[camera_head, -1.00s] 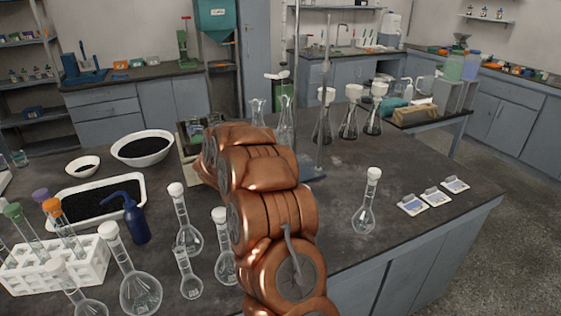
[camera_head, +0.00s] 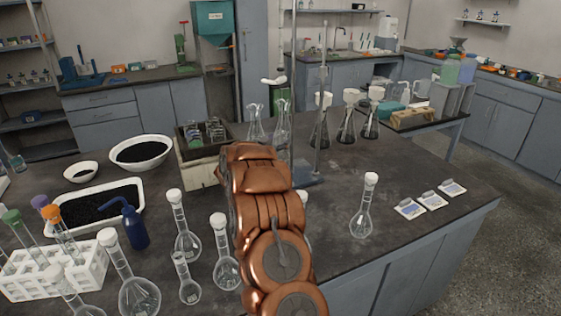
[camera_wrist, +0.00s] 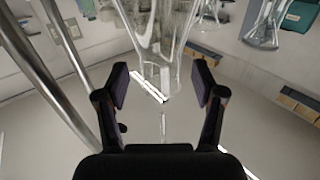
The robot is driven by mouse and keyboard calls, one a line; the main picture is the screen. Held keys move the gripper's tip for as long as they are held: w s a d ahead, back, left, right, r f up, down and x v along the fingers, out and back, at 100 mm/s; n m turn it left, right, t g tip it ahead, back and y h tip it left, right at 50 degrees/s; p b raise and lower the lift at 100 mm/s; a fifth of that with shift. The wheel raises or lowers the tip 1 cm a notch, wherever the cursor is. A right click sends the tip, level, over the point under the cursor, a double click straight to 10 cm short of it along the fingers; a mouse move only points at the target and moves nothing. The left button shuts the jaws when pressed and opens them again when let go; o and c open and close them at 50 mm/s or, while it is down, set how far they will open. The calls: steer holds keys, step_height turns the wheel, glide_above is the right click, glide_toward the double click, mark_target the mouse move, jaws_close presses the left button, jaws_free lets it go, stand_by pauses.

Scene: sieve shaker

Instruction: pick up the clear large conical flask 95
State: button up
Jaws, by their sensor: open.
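Two clear, unstoppered conical flasks stand behind my arm in the head view, a left one (camera_head: 256,125) and a right one (camera_head: 284,118). I cannot read any number, so which one is flask 95 is unclear. In the wrist view, my gripper (camera_wrist: 160,85) is open. A clear glass flask (camera_wrist: 158,30) shows between and beyond its two dark fingers, with a gap on each side. The picture there looks upside down. Another clear flask (camera_wrist: 265,25) is off to the right. My gripper is hidden by my arm in the head view.
A metal stand rod (camera_head: 323,110) rises right of the flasks, and a rod (camera_wrist: 45,60) shows close on the left in the wrist view. Stoppered conical flasks (camera_head: 346,127) stand behind. Several volumetric flasks (camera_head: 186,240) stand in front. The bench's right (camera_head: 420,235) has free room.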

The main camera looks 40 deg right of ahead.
steer(key=shift+x, duration=1.05)
jaws_close()
